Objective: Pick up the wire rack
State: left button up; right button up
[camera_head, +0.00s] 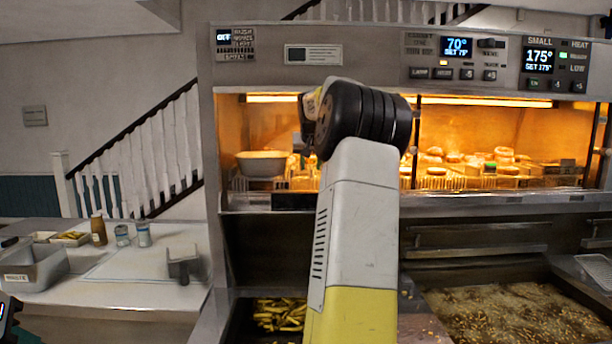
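A low wire rack (440,183) shows on the lit shelf of the heated cabinet, right of my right arm, with fried food on and around it. More wire-like edging shows on the shelf left of the arm, but I cannot tell whether it is a separate rack. My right arm rises through the middle of the view and hides part of the shelf. My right gripper (308,118) is at the cabinet's opening, mostly hidden behind the black wrist. I cannot see its fingers clearly or anything held in them.
A pale bowl (262,164) stands on the shelf at left. Below are a bin of fries (280,313) and a bubbling fryer vat (520,315). The left counter (150,262) holds a grey tub (35,266), a bottle (98,230) and cans.

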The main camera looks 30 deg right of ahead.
grip_shut()
jog(key=shift+r, duration=0.1)
dwell(1.2)
